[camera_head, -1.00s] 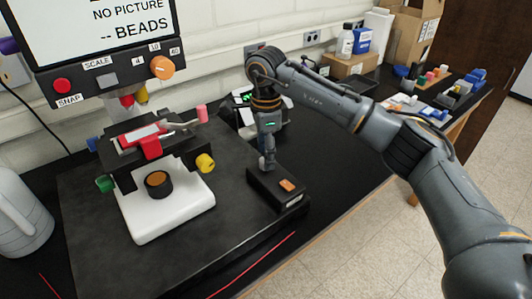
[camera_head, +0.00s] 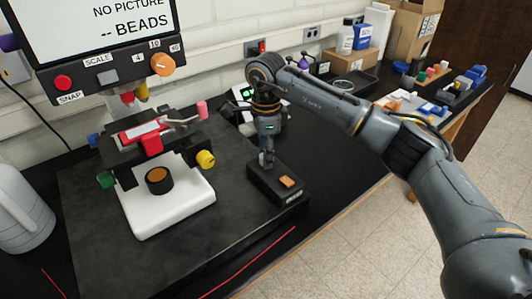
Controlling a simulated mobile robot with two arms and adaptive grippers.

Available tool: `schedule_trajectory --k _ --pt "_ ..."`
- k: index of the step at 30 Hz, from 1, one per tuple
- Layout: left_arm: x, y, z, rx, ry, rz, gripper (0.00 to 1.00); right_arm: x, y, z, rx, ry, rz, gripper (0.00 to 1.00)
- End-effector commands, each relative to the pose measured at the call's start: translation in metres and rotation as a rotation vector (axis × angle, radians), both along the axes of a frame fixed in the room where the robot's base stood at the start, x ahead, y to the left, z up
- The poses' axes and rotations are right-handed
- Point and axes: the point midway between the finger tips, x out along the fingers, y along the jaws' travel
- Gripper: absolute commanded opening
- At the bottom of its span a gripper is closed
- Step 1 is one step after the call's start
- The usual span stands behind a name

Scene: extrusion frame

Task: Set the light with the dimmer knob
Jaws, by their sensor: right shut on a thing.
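A small black control box (camera_head: 282,195) with an orange rocker switch (camera_head: 287,182) sits on the dark mat, right of the microscope. My right gripper (camera_head: 266,163) points straight down at the box's far end. It is shut on the dimmer knob there, which the fingers hide almost wholly. The microscope (camera_head: 150,140) has a white base (camera_head: 170,210) and a black round light port with a dull orange-brown top (camera_head: 159,180). The screen (camera_head: 100,32) above reads "NO PICTURE" and "-- BEADS". My left gripper is not in view.
The microscope's yellow knob (camera_head: 205,159) and pink-tipped lever (camera_head: 202,109) stick out toward my right gripper. A grey jug (camera_head: 20,210) stands at the left. Boxes, bottles and coloured parts fill the far right bench. The mat in front of the box is clear.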

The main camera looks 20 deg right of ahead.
Motion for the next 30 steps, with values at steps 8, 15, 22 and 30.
schedule_trajectory --k 8,15,22,30 --pt "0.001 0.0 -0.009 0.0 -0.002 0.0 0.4 0.0 0.0 -0.002 -0.001 -0.001 -0.114 0.0" --pt "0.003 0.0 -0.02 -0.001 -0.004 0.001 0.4 0.0 0.0 -0.002 0.0 -0.002 -0.316 0.0" --pt "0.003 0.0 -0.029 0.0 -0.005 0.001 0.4 0.0 0.0 -0.002 0.001 -0.001 -0.532 0.0" --pt "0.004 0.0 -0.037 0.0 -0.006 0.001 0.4 0.0 0.0 -0.001 0.001 -0.001 -0.747 0.0"
